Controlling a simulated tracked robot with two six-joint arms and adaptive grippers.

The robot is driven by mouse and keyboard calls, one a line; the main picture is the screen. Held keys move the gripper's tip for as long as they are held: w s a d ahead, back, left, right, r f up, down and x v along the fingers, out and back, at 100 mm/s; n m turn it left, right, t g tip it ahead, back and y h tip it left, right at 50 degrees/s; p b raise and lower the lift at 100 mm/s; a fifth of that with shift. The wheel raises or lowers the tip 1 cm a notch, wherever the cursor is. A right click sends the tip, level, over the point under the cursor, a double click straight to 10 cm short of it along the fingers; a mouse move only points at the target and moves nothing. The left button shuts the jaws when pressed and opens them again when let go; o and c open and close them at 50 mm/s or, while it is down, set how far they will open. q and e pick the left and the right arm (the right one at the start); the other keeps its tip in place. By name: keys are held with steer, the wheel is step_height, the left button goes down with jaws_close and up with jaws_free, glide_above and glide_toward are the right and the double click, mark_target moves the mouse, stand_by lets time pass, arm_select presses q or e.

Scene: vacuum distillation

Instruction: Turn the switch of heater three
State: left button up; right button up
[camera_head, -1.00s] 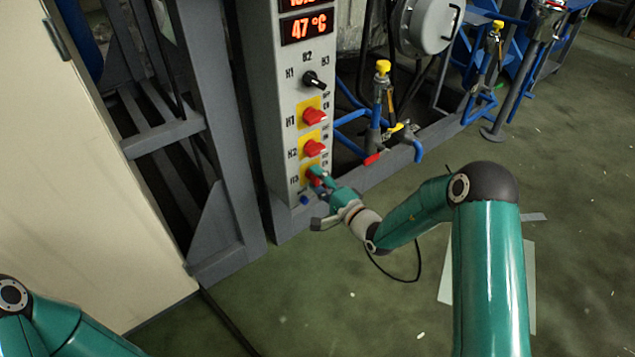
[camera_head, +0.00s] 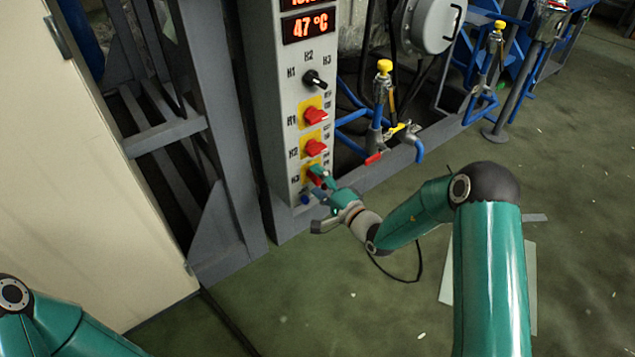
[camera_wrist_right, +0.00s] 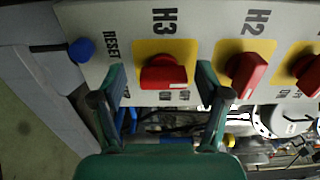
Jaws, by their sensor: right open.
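The heater three switch is a red knob on a yellow plate marked H3 on the grey control panel. In the right wrist view the H3 knob (camera_wrist_right: 163,73) lies between the two fingertips of my right gripper (camera_wrist_right: 160,85), which are open and apart from it on both sides. In the head view the right gripper (camera_head: 316,183) is at the panel's lower end and partly covers the H3 knob (camera_head: 313,171). The left gripper is out of view; only part of my left arm shows at the lower left.
The H2 knob (camera_head: 315,147) and H1 knob (camera_head: 315,116) sit above on the panel. A blue reset button (camera_wrist_right: 82,50) is close beside the right gripper. A black selector (camera_head: 315,79) is higher up. Blue pipes with a yellow-topped valve (camera_head: 383,68) stand to the right.

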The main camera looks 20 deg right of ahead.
steer(key=v, duration=1.2)
stand_by(0.3)
